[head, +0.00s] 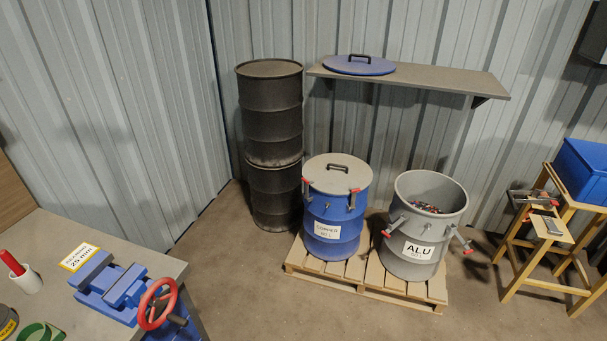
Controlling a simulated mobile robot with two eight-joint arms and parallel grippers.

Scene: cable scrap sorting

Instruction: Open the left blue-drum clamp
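The blue drum (334,247), labelled COPPER, stands on a pallet with a grey lid (322,172) with a black handle on top. Its left clamp (306,188) is at the left side of the rim, with a small red tip, close against the drum. Its right clamp (352,199), also red-tipped, stands upright against the right side of the rim. Whether either clamp is fully latched is too small to tell. Neither of my grippers is in view.
A grey drum (416,262) labelled ALU stands open to the right, its clamps swung outward. The pallet (362,288) carries both drums. Black drums (272,118) are stacked behind left. A shelf (440,80) holds a blue lid (358,65). A workbench (45,245) with a blue vise (122,290) is front left.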

